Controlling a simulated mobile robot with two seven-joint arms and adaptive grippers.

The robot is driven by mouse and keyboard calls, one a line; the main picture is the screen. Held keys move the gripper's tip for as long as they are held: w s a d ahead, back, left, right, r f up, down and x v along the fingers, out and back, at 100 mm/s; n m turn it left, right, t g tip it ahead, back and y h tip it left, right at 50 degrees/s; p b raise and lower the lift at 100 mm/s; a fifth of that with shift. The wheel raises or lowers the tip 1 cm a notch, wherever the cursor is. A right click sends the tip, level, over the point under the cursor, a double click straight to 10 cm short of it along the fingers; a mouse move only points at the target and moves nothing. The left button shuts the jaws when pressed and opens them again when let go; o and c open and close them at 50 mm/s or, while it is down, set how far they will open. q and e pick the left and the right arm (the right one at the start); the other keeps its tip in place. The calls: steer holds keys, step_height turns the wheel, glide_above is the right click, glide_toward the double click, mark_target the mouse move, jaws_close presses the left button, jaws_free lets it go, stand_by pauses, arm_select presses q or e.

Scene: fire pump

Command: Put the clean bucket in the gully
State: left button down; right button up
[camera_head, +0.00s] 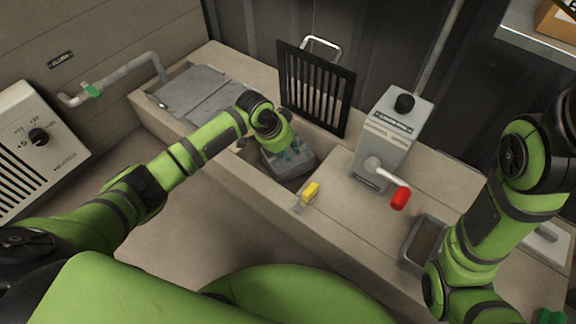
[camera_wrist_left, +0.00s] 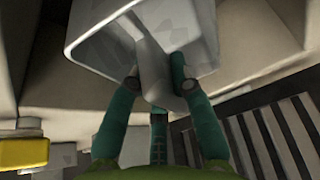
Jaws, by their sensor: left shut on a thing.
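The clean bucket (camera_head: 292,168) is a small grey box-shaped bucket. It is in or just above the gully (camera_head: 301,183), an open channel in the concrete bench; I cannot tell whether it touches the bottom. My left gripper (camera_head: 284,152) is shut on it from above. In the left wrist view the bucket (camera_wrist_left: 90,38) fills the top of the picture, with the dark green fingers (camera_wrist_left: 158,90) of my left gripper on its inner part. My right arm shows at the right, but I cannot make out its gripper.
A dark barred screen (camera_head: 316,92) stands upright behind the gully. A grey box with a red-handled crank (camera_head: 399,198) stands to its right. A yellow-handled tool (camera_head: 311,191) lies on the front edge. A second grey bucket (camera_head: 411,258) with brownish contents sits farther right. Grey plates (camera_head: 188,88) lie left.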

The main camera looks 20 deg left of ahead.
mark_target(288, 165)
arm_select(q)
step_height(288, 165, down, 4)
steer(key=b, duration=0.3)
steer(key=shift+f, duration=0.25)
steer(key=shift+r, duration=0.2)
steer(key=shift+f, duration=0.1)
steer(key=c, duration=1.5)
jaws_free()
steer(key=shift+f, duration=0.15)
steer(key=o, duration=0.4)
